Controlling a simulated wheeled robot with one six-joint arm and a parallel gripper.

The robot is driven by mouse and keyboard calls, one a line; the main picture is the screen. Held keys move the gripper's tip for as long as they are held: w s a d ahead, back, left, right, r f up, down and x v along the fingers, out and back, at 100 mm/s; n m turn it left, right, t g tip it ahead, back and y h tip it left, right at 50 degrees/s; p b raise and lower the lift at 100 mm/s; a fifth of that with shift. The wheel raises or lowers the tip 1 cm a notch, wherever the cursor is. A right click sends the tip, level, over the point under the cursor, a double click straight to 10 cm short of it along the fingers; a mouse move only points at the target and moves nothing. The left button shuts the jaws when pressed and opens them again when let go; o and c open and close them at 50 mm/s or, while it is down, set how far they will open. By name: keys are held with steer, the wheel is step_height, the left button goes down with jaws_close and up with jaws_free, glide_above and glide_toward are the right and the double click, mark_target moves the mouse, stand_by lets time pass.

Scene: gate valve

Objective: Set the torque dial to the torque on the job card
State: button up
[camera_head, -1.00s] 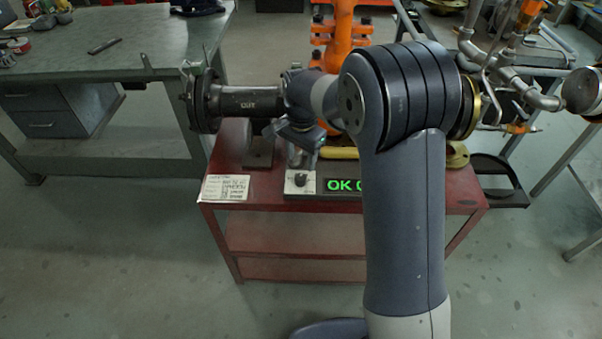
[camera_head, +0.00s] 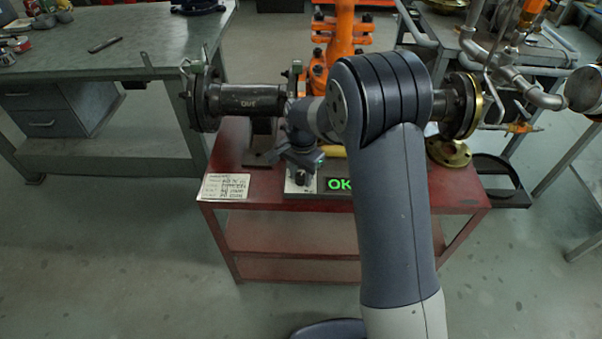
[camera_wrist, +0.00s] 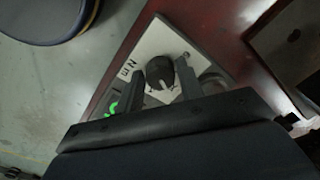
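The torque dial is a round black knob (camera_wrist: 159,71) with a white pointer mark, on a pale plate (camera_wrist: 150,42) lettered "N m". The plate (camera_head: 299,188) also shows in the head view, its knob mostly hidden by my gripper. My gripper (camera_head: 301,170) is above it. In the wrist view my gripper (camera_wrist: 160,70) is open, one finger on each side of the knob; I cannot tell whether either touches it. The job card (camera_head: 225,187) lies at the cart's front left, its writing too small to read. A display (camera_head: 340,184) shows green "OK", the rest hidden by my arm.
The red cart (camera_head: 290,218) carries a dark pipe assembly (camera_head: 245,101) behind the dial. A brass flange (camera_head: 449,152) and a black tray holder (camera_head: 498,180) are at the right. A grey bench (camera_head: 115,60) stands at the left.

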steer(key=c, duration=0.6)
steer(key=n, duration=0.4)
steer(key=shift+p, duration=0.4)
steer(key=n, duration=0.3)
steer(key=shift+n, duration=0.3)
steer(key=n, duration=0.5)
steer(key=shift+p, duration=0.4)
steer(key=shift+n, duration=2.7)
steer(key=shift+w, duration=0.1)
